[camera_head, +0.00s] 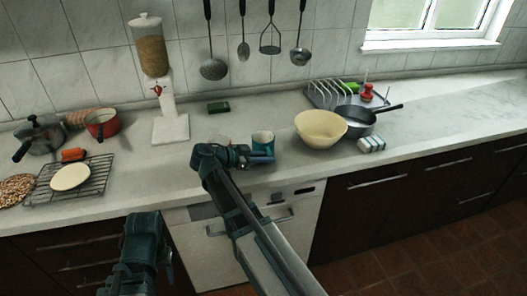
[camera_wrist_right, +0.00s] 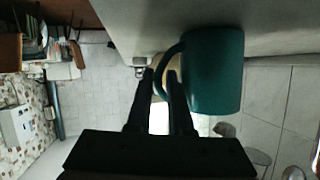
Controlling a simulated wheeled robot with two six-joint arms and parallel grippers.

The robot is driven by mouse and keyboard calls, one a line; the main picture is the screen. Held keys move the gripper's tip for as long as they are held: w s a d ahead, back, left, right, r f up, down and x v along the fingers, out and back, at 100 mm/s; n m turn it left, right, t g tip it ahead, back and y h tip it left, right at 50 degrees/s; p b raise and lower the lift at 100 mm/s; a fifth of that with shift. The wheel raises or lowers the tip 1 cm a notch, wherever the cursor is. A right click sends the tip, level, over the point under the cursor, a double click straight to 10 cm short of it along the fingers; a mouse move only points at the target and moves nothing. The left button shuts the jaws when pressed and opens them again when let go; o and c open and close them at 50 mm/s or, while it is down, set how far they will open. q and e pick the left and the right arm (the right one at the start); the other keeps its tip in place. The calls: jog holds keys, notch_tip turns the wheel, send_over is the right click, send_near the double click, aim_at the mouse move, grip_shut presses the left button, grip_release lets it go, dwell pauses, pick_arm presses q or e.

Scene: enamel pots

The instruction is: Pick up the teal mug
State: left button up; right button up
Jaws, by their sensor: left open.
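The teal mug (camera_head: 263,139) stands upright on the counter in the head view, left of the cream bowl. In the right wrist view the teal mug (camera_wrist_right: 214,72) is large and close, with its handle toward the fingers. My right gripper (camera_head: 263,158) is in front of the mug. In the right wrist view its fingers (camera_wrist_right: 160,78) are apart, with part of the handle between them; I cannot tell whether they touch it. My left gripper (camera_head: 143,270) is open and low at the lower left, in front of the cabinets, away from the mug.
The cream bowl (camera_head: 321,132) and a dark pan (camera_head: 357,124) are on the right. A cereal dispenser (camera_head: 152,50) and a cooling rack (camera_head: 93,179) are on the left. The counter's far right is clear.

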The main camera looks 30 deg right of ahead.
aim_at(276, 167)
jog(key=b+x, duration=0.1)
jog(key=x, duration=0.3)
jog(key=shift+s+d+f+b, duration=0.1)
jog(key=shift+f+b, duration=0.2)
grip_shut()
jog(key=shift+r, duration=0.1)
dwell(1.0)
